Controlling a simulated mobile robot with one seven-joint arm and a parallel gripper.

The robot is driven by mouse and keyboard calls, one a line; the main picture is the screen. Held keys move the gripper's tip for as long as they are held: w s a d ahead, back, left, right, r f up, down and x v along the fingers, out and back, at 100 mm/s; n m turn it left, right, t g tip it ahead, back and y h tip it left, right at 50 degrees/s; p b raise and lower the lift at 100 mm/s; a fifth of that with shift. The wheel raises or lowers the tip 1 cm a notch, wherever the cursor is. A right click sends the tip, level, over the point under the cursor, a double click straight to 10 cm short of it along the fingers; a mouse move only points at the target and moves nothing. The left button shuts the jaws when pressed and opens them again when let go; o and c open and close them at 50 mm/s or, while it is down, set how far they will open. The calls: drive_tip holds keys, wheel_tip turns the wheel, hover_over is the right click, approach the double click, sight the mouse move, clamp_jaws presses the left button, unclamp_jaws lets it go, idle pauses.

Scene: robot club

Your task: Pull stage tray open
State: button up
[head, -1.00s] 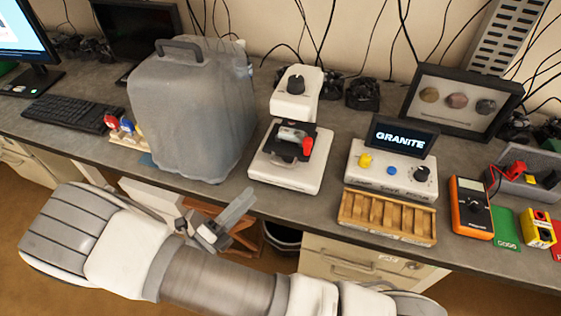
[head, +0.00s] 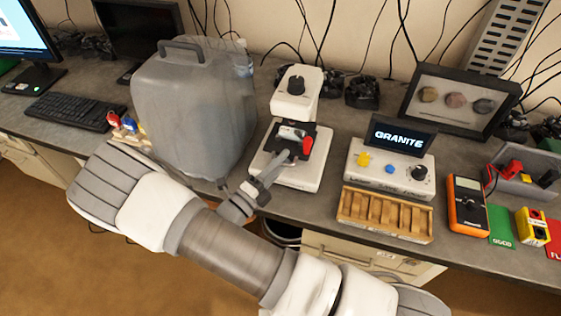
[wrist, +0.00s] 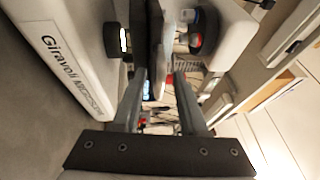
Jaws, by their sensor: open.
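The white scanner-like device (head: 295,104) stands on the bench with a black dial on its upper part. Its dark stage tray (head: 322,143) lies under the head, with a grey piece and a red part (head: 308,147) on it. My gripper (head: 284,160) is open at the tray's front left edge, and its fingers point toward the tray. The fingers partly hide the tray's front, so I cannot tell whether they touch it. In the wrist view, the two fingers (wrist: 160,75) are apart, with a dark edge between or just beyond their tips.
A large grey translucent container (head: 195,110) stands close left of the device. A white panel with coloured knobs and a screen (head: 400,135) and a wooden slotted rack (head: 385,213) stand to the right. The bench's front edge runs under my arm.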

drive_tip(key=c, duration=0.7)
clamp_jaws()
